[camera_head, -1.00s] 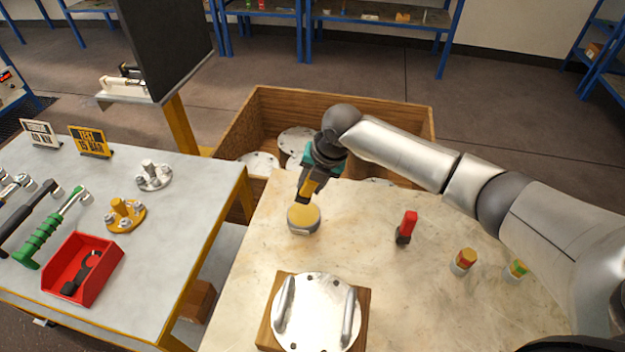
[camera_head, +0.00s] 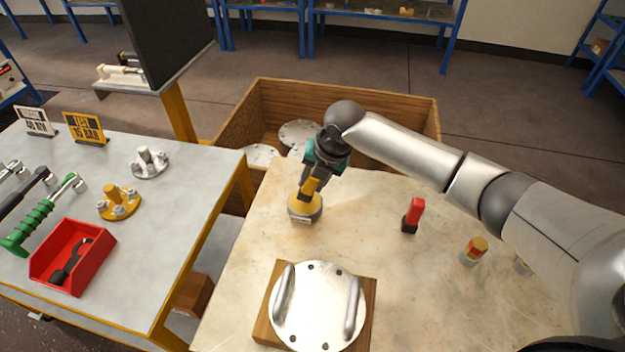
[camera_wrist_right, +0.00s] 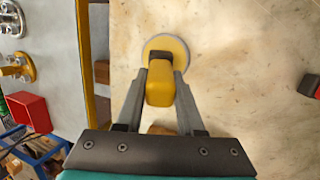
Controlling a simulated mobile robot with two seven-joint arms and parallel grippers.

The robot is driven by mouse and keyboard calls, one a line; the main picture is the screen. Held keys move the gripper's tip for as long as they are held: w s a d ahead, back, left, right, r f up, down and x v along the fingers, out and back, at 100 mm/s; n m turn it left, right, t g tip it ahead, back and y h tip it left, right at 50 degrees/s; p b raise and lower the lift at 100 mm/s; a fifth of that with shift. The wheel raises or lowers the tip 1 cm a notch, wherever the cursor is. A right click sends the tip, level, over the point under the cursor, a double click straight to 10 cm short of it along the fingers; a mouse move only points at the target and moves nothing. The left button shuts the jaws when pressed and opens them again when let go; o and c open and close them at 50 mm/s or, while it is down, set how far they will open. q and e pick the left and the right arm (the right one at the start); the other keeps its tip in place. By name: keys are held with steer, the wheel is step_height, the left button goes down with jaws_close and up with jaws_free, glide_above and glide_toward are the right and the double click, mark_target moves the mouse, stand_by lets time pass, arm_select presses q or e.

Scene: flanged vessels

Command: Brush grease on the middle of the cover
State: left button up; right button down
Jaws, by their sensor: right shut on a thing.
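The cover (camera_head: 318,308) is a round silver plate with two bar handles and bolt holes near its rim. It lies on a wooden block at the front of the pale table, and its middle is bare metal. My right gripper (camera_head: 316,178) is shut on the yellow-handled brush (camera_head: 311,187). It also shows in the right wrist view (camera_wrist_right: 160,90), where the brush handle (camera_wrist_right: 160,84) is between the fingers. The brush's dark head is over or in the round tin of yellow grease (camera_head: 305,212), behind the cover; contact cannot be told. My left gripper is not in view.
A red-and-black object (camera_head: 413,214) and a small pot with a yellow-red top (camera_head: 474,250) stand to the right. A wooden crate (camera_head: 345,95) with metal discs is behind the table. A grey bench (camera_head: 165,230) with tools and a red bin (camera_head: 72,255) is at left.

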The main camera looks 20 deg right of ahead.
steer(key=shift+f, duration=0.5)
stand_by(0.6)
steer(key=shift+f, duration=0.1)
stand_by(1.5)
step_height(320, 180, up, 7)
steer(key=p, duration=0.7)
stand_by(0.4)
steer(key=shift+a, duration=0.1)
stand_by(0.4)
